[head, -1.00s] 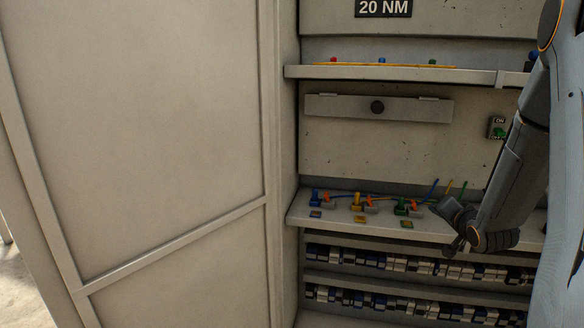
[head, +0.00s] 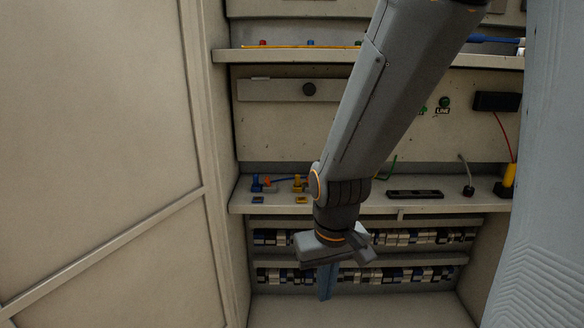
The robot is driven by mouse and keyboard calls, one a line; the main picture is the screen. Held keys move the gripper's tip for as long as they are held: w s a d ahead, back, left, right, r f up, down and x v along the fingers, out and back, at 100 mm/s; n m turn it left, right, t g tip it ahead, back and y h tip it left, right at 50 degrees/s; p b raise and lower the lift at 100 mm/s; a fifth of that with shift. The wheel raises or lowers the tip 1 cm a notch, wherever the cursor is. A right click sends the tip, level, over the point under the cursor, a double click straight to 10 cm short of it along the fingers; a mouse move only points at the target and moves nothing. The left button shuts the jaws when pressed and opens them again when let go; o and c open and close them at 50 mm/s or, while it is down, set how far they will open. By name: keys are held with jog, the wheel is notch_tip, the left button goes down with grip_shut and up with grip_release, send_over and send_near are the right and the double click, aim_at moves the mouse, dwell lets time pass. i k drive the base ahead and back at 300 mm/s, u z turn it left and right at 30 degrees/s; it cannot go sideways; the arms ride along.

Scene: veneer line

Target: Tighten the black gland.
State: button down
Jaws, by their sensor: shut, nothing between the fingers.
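A small black fitting with a thin grey cable rising from it, which looks like the black gland (head: 468,190), stands on the right part of the middle shelf (head: 428,206). My gripper (head: 327,292) hangs well to the left of it and lower, in front of the block rows under that shelf. It points down and is apart from the gland. A narrow blue shape shows at its lower end and looks like its closed fingers. I see nothing held. My forearm hides the middle of the shelf.
Blue, orange and yellow fittings (head: 297,184) stand on the shelf's left part. A black slotted strip (head: 415,194) lies left of the gland. A yellow fitting (head: 509,180) with a red cable stands to its right. A cabinet side wall (head: 215,130) bounds the left.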

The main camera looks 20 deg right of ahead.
aim_at(468, 192)
jog(key=z, duration=1.6)
